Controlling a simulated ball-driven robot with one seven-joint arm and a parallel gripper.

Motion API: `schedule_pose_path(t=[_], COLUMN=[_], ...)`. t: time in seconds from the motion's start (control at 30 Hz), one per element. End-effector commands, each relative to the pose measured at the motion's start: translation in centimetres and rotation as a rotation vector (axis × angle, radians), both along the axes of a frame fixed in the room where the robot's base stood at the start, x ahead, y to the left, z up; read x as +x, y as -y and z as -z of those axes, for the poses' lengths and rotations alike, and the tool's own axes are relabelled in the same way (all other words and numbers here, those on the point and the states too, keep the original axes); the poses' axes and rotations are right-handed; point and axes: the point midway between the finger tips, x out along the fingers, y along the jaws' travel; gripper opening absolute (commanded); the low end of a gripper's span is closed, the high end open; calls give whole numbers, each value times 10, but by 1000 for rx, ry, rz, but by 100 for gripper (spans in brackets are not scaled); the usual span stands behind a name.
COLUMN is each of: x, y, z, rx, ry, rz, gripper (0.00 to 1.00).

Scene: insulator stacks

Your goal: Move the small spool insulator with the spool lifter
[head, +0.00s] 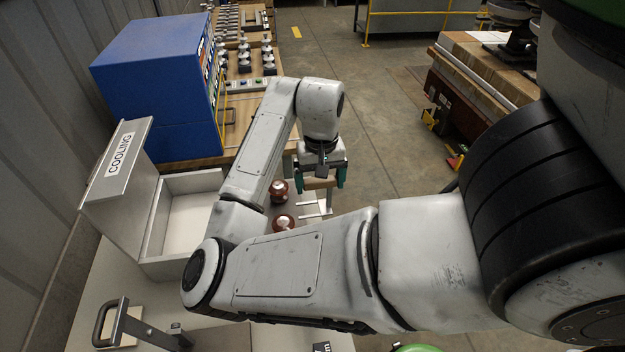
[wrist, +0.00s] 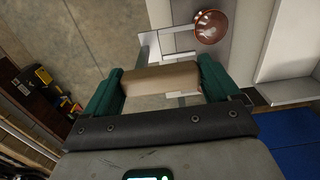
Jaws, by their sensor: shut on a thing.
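My gripper (head: 320,177) has its green fingers shut on the tan handle of the spool lifter (head: 319,183). The handle (wrist: 160,82) lies across between both fingers in the wrist view. The lifter's pale metal fork (head: 316,208) hangs below and left of my gripper in the head view. Two dark red-brown spool insulators with pale tops, one farther (head: 279,188) and one nearer (head: 283,223), stand left of the fork. One brown insulator (wrist: 211,27) shows in the wrist view, close to the prong ends. I cannot tell whether the fork touches it, or which insulator is the small one.
An open box with a lid marked COOLING (head: 122,157) stands left of the insulators. The floor between is clear.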

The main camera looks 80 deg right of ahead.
Motion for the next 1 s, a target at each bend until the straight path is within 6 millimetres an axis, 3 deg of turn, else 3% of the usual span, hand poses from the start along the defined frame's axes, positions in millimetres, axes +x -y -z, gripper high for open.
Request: schedule_pose_path(t=[0.6,1.0], x=[1,0], y=[0,0], z=[56,61], rx=[0,0], ry=[1,0], rz=[-1,0], gripper=[54,54])
